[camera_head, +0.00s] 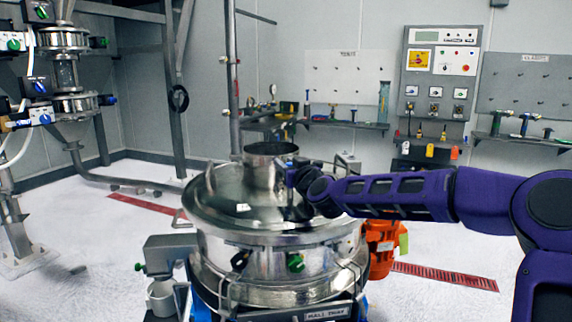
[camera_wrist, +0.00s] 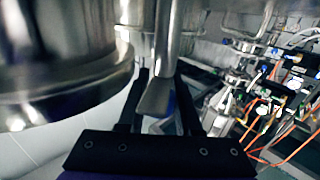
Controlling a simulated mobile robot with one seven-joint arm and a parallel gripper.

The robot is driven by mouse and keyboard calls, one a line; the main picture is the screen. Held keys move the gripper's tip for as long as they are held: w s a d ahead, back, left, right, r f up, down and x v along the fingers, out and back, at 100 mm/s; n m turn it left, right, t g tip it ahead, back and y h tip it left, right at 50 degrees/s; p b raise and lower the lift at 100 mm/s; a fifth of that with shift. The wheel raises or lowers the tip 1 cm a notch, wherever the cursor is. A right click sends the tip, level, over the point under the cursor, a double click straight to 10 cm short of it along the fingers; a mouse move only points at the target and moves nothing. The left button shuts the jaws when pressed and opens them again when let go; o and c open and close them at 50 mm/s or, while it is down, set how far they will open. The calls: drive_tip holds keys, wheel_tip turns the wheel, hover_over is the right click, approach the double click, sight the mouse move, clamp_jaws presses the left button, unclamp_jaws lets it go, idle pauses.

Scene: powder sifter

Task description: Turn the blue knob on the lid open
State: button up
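The sifter's round steel lid (camera_head: 225,200) sits on the drum, with a short wide spout (camera_head: 265,170) rising from it. My gripper (camera_head: 291,180) is over the lid, just right of the spout, and hides part of it. In the wrist view my gripper (camera_wrist: 164,88) has its two dark fingers apart. A metal post with a flared end (camera_wrist: 157,98) shows between the fingers, with a small blue part (camera_wrist: 171,104) beside it, which may be the blue knob. I cannot tell whether the fingers touch it.
An orange motor (camera_head: 380,245) stands at the drum's right. A grey box with a steel cup (camera_head: 161,298) is at the left. Pipework with valves (camera_head: 65,75) stands far left.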

clamp_jaws()
